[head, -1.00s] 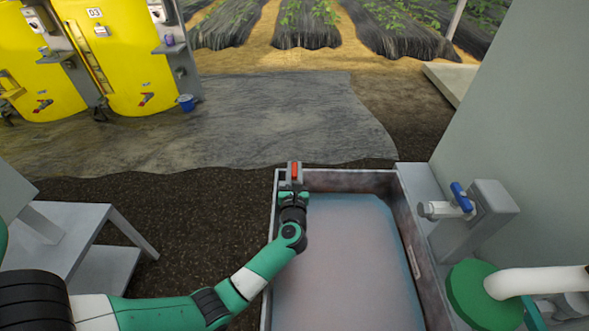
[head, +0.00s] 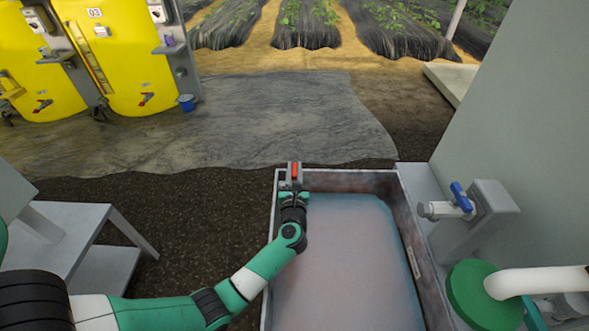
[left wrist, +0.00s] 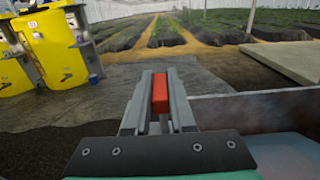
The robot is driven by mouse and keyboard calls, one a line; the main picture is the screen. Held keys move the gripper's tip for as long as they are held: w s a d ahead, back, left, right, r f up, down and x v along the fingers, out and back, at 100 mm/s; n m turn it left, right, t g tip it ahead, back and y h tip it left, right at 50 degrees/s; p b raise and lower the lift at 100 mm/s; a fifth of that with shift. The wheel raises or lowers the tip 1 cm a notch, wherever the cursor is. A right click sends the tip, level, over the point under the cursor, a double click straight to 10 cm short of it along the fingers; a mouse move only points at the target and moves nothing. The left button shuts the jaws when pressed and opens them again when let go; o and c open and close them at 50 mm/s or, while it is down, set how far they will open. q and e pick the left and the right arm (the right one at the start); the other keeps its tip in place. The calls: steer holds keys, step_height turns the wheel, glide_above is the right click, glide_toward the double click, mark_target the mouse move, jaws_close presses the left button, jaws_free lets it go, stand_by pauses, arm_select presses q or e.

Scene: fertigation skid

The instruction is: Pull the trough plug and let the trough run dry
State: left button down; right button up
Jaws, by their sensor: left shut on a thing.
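The trough (head: 340,182) stands at the lower middle of the head view, with cloudy pale liquid (head: 345,260) in it. My left gripper (head: 293,176) is at the trough's far left corner. It is shut on a small red block-like piece (head: 295,170), which looks like the plug's handle. The red piece also shows between the two fingers in the left wrist view (left wrist: 160,93). Whatever is below the red piece is hidden by my gripper, so I cannot tell whether it is seated or lifted. My right gripper is not in view.
A tap with a blue handle (head: 461,197) sits right of the trough. A green round lid (head: 483,296) with a white pipe (head: 535,281) is at the lower right. A grey table (head: 60,235) stands at left. Yellow tanks (head: 133,55) and a blue bucket (head: 186,102) are farther back.

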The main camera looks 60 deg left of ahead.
arm_select(q)
step_height(320, 180, up, 5)
steer(key=p, duration=0.4)
steer(key=shift+p, duration=0.4)
steer(key=shift+f, duration=0.15)
steer(key=c, duration=0.8)
jaws_free()
steer(key=shift+o, duration=0.2)
steer(key=p+v, duration=0.1)
steer(key=v, duration=1)
steer(key=shift+d+p, duration=0.3)
steer(key=shift+p, duration=0.05)
steer(key=shift+s, duration=0.1)
